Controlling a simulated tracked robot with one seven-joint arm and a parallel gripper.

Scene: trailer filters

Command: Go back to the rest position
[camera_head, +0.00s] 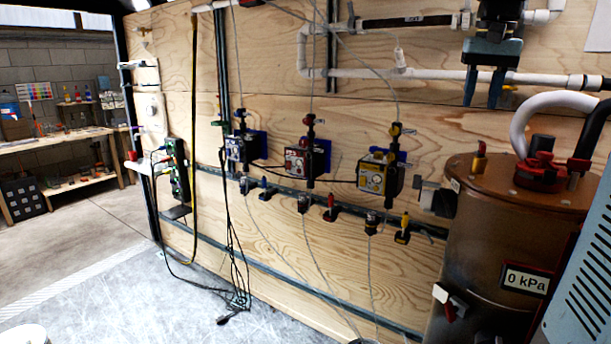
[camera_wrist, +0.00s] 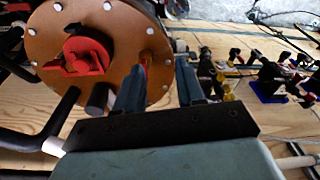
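My gripper (camera_head: 482,100) hangs at the upper right in the head view, in front of the plywood wall and the white pipe. Its two blue-grey fingers point down with a gap between them. In the wrist view my gripper (camera_wrist: 160,75) also shows the fingers apart, with nothing held between them. The copper tank (camera_head: 480,240) stands below and to the right of the gripper in the head view. Its round lid (camera_wrist: 50,30), with a red fitting, shows beyond the fingers at the upper left in the wrist view.
Blue, red and yellow valve units (camera_head: 378,178) sit on the plywood wall left of the tank. A white pipe (camera_head: 430,75) runs behind the gripper. A hose (camera_head: 520,125) arches over the tank. The grey floor (camera_head: 110,290) at lower left is mostly clear.

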